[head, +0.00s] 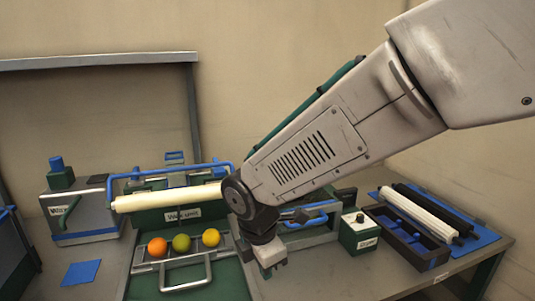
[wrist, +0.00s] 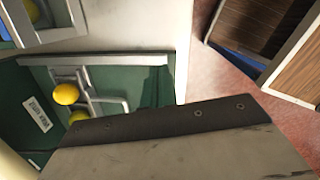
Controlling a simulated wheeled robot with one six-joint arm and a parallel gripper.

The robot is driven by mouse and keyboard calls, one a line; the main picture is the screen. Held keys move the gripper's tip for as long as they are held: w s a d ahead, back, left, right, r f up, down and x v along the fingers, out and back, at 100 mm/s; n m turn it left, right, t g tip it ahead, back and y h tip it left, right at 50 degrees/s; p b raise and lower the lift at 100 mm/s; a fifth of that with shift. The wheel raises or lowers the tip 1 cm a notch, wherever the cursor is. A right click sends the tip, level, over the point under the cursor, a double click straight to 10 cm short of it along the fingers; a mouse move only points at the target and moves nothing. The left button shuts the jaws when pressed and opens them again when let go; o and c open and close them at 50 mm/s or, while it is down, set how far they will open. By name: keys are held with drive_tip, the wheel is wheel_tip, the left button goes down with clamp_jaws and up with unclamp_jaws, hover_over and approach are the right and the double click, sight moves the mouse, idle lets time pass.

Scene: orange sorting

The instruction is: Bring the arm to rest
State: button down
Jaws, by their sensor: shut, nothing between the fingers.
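My arm reaches in from the upper right of the head view and bends down at a dark wrist joint. My gripper (head: 271,268) points down beside the green wax unit (head: 181,217), right of the fruit tray, and is shut and empty. Three round fruits rest in a row on the metal tray (head: 183,258): an orange one (head: 158,247), a greenish one (head: 181,243) and a yellow one (head: 211,237). The fingertips are not clear there.
A pale roller (head: 168,198) with a blue handle spans the wax unit. A small green box (head: 359,233) and a dark crate (head: 405,242) stand on the table at right, near a blue mat (head: 479,240) with rollers. A grey box (head: 82,214) stands at left.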

drive_tip(key=s+d+r+m, duration=0.3)
drive_tip(key=s+d+m, duration=0.3)
drive_tip(key=d+m, duration=0.2)
drive_tip(key=s+d+r+m, duration=0.4)
drive_tip(key=s+d+m, duration=0.2)
drive_tip(key=d+m, duration=0.2)
drive_tip(key=s+d+r+m+y, duration=0.1)
drive_tip(key=s+d+r+m, duration=0.2)
drive_tip(key=s+d+m, duration=0.3)
drive_tip(key=d+m, duration=0.1)
drive_tip(key=d, duration=0.4)
drive_tip(key=shift+s+d+r+m, duration=0.2)
drive_tip(key=shift+r+m, duration=0.1)
drive_tip(key=shift+m, duration=0.1)
